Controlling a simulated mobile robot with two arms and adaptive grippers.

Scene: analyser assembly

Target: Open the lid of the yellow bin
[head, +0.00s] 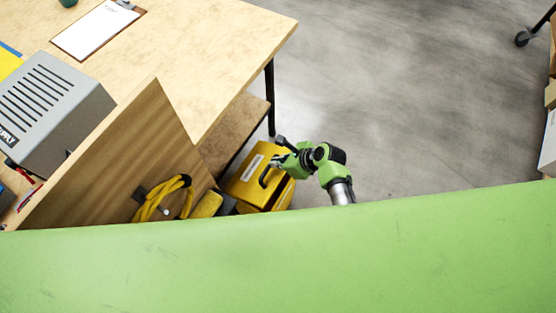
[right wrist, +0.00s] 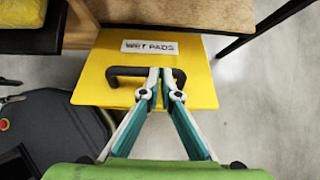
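The yellow bin (head: 284,199) stands on the floor beside the bench in the head view. Its flat yellow lid (head: 245,182) has a black handle (head: 264,177) and a white label. In the right wrist view the lid (right wrist: 200,92) fills the middle, with the label reading WET PADS above the handle (right wrist: 128,71). My right gripper (head: 277,160) is at the lid. Its fingertips (right wrist: 160,72) are together and overlap the middle of the handle; I cannot tell whether they touch or hook it. I cannot tell whether the lid is raised. My left gripper is out of view.
A wooden bench (head: 225,45) with a lower shelf (head: 235,132) stands left of the bin. A wooden panel (head: 120,150) with a yellow hose (head: 165,195) is nearer. Grey floor (head: 390,90) is clear to the right. A green surface crosses the front of the head view.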

